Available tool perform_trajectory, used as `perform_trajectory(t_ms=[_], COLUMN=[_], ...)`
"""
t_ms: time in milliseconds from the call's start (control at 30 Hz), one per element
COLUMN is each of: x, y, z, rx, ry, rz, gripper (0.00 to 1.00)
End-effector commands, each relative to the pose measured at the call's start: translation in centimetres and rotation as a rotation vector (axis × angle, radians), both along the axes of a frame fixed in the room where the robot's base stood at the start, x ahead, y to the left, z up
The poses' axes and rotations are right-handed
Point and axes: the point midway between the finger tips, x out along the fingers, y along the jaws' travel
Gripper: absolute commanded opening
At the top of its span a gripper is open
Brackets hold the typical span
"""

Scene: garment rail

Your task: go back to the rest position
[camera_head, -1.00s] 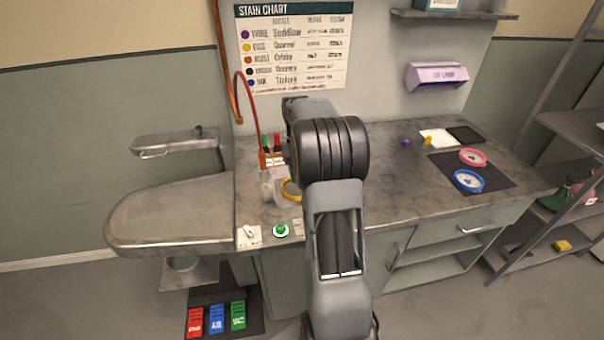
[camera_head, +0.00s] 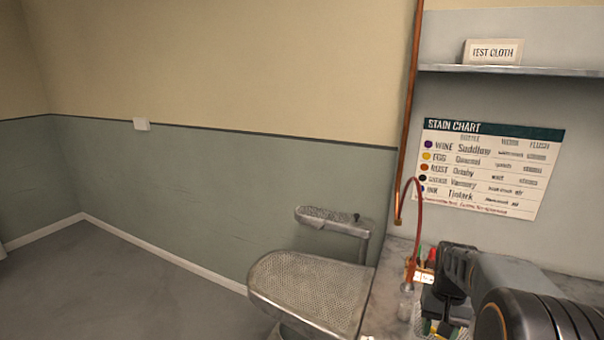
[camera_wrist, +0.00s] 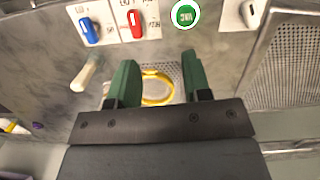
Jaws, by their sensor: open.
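My gripper (camera_wrist: 160,85) is open in the wrist view, its two green fingers apart with nothing held between them. Beyond the fingers, a yellow ring (camera_wrist: 158,88) lies over a perforated metal patch in the worktop. In the head view my arm and gripper (camera_head: 455,285) show at the lower right, over the grey worktop (camera_head: 385,290). The fingertips are hard to make out there.
Blue (camera_wrist: 90,31) and red (camera_wrist: 134,24) switches and a green round button (camera_wrist: 185,14) line the worktop. A perforated ironing board (camera_head: 310,290) stands to the left. A red hose (camera_head: 420,215) rises near my arm. Open floor (camera_head: 110,290) lies at far left.

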Motion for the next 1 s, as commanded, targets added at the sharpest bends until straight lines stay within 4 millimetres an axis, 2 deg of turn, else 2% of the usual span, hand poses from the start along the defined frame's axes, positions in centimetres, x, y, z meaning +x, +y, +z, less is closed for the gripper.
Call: perform_trajectory(t_ms=[33,200,400,533,700,1000], x=[-1.0,-4.5,-8.1,-9.4,-9.6,-9.6], y=[2.0,7.7,12.1,13.7,14.8,15.1], z=[0.7,2.1,3.1,3.9,5.3,5.4], rx=[-0.02,-0.066,-0.083,-0.084,-0.085,-0.083], ry=[-0.052,-0.219,-0.361,-0.415,-0.473,-0.475], rz=[0.037,0.153,0.275,0.33,0.373,0.384], gripper=[0.45,0.45,0.45,0.45,0.45,0.45])
